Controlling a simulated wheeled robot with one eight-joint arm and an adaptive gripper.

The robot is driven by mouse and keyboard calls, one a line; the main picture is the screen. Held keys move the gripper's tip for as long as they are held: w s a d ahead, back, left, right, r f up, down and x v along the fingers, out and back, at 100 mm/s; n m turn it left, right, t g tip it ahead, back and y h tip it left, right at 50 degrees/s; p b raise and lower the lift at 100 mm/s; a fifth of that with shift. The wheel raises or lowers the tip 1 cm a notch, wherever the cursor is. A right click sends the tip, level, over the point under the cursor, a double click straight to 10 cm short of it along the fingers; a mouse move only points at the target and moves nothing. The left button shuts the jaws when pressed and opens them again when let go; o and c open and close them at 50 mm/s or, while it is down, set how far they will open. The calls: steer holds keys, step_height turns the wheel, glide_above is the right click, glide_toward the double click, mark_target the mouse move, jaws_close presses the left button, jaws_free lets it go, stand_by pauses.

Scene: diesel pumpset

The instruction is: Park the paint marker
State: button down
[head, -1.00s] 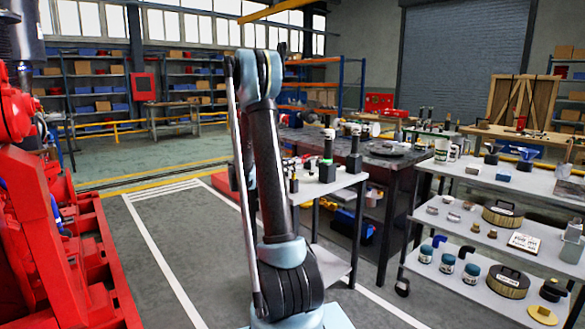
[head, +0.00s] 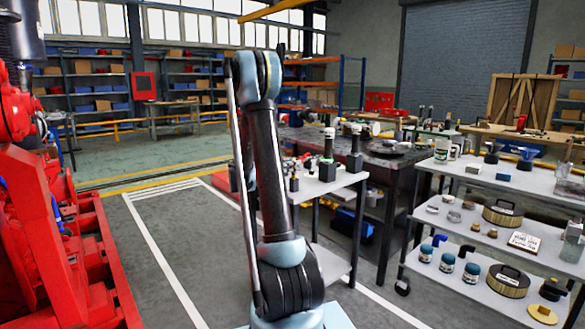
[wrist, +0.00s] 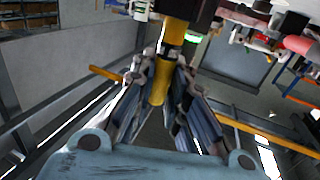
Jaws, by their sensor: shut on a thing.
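In the wrist view my gripper (wrist: 164,72) is shut on a yellow, rod-like thing, which I take to be the paint marker (wrist: 158,85). The marker lies lengthwise between the two fingers. Its far end reaches toward a dark block (wrist: 192,10), and I cannot tell whether they touch. In the head view my raised arm blocks most of the gripper and the marker, so I cannot make them out there. No holder for the marker can be told for certain.
A small side table (head: 335,184) with black bottle-like items stands just right of my arm. Further right is a loaded grey trolley (head: 425,208) with jars and tins. A red machine (head: 75,240) fills the left. The floor between is clear.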

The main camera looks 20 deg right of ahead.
steer(key=shift+f, duration=0.55)
steer(key=c, duration=1.5)
jaws_free()
steer(key=a, duration=1.2)
steer(key=shift+s, duration=0.2)
